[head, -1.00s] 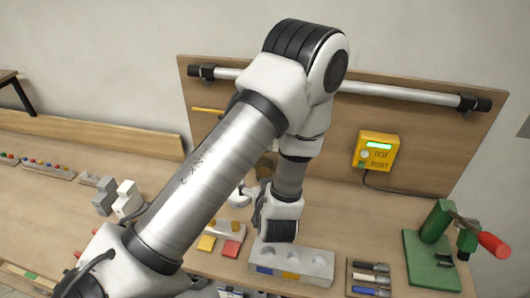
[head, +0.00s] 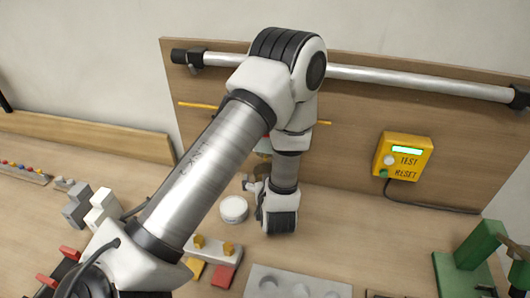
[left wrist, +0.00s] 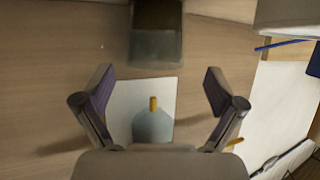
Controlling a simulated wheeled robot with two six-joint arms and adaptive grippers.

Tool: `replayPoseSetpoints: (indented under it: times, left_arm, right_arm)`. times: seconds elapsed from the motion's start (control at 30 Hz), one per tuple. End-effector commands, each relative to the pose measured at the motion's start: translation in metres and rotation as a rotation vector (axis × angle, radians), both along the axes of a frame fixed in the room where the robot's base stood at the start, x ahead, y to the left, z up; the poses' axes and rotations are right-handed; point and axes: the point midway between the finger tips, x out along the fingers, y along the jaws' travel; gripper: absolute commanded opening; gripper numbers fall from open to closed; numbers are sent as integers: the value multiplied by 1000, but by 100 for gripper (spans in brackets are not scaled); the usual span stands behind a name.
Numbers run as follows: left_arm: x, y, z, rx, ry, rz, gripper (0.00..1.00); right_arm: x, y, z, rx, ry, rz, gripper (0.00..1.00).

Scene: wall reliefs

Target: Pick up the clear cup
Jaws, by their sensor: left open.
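In the left wrist view, a smoky see-through, cup-shaped thing (left wrist: 156,42) stands at the top middle, beyond the fingertips. It looks like the clear cup, but I cannot be sure. My left gripper (left wrist: 158,92) is open, its two fingers apart with nothing gripped. A pale square with a rounded grey piece and yellow peg (left wrist: 153,120) shows between the fingers, nearer the palm. In the head view my left arm hangs over the bench and hides most of its gripper. I cannot make out the cup there. My right gripper is in neither view.
A white round container (head: 233,209) stands beside my left wrist in the head view. A grey block with round hollows (head: 290,283) lies in front. A yellow test box (head: 403,157) and metal rail (head: 420,83) are on the back board. A green fixture (head: 480,250) stands right.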

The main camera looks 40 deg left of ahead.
Motion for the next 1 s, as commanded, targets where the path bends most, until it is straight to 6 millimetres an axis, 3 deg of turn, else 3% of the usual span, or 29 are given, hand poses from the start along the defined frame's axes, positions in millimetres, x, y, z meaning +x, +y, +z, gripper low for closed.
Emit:
replayPoseSetpoints:
  times: [0.13, 0.3, 0.47, 0.5, 0.67, 0.7, 0.77, 0.8, 1.0]
  left_arm:
    - [20, 16, -1, 0, -1, 4, 95]
    - [32, 31, -14, 1, 1, 1, 95]
    - [32, 31, -15, 2, 1, -2, 95]
    - [32, 31, -15, 2, 1, -2, 91]
    - [32, 30, -15, 2, 1, -2, 34]
    - [32, 30, -15, 1, 1, -2, 29]
    - [32, 30, -15, 1, 1, -2, 29]
    - [32, 30, -15, 2, 1, -2, 24]
    - [32, 30, -15, 2, 1, -2, 24]
  right_arm:
    - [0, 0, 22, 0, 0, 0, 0]
    - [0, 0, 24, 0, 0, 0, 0]
    - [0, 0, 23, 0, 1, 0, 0]
    - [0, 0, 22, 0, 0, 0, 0]
    - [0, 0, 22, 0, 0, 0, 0]
    - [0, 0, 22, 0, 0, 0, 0]
    - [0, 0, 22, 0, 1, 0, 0]
    - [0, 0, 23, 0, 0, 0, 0]
    - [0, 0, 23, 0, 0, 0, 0]
